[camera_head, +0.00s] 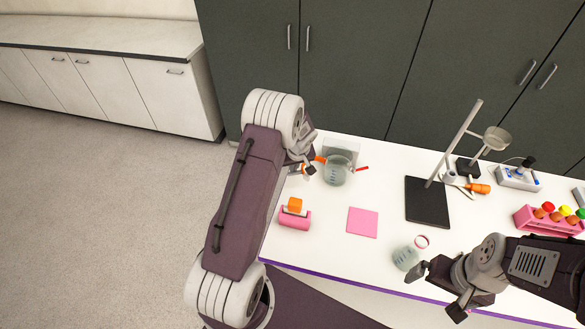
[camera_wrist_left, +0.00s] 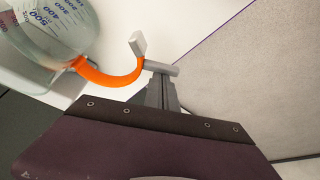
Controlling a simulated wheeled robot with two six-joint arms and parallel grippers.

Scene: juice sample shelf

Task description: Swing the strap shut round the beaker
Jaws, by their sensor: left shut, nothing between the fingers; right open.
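The clear beaker (camera_head: 337,172) stands upright at the table's back left, against a white holder (camera_head: 345,147). The orange strap (camera_head: 320,159) shows on the beaker's left side. In the left wrist view the strap (camera_wrist_left: 112,78) curves outward from beside the beaker (camera_wrist_left: 45,35), so it stands open. My left gripper (camera_head: 309,170) is at the strap, left of the beaker. Its fingers (camera_wrist_left: 150,58) are shut and empty, at the strap's outer end; I cannot tell whether they touch it. My right gripper (camera_head: 436,291) is open and empty near the front edge, by a flask.
A small red bar (camera_head: 362,169) juts out right of the beaker. A pink tape dispenser (camera_head: 294,219), a pink pad (camera_head: 362,222) and the flask (camera_head: 408,256) stand in front. A ring stand (camera_head: 428,203) and a pink tube rack (camera_head: 548,222) are further right.

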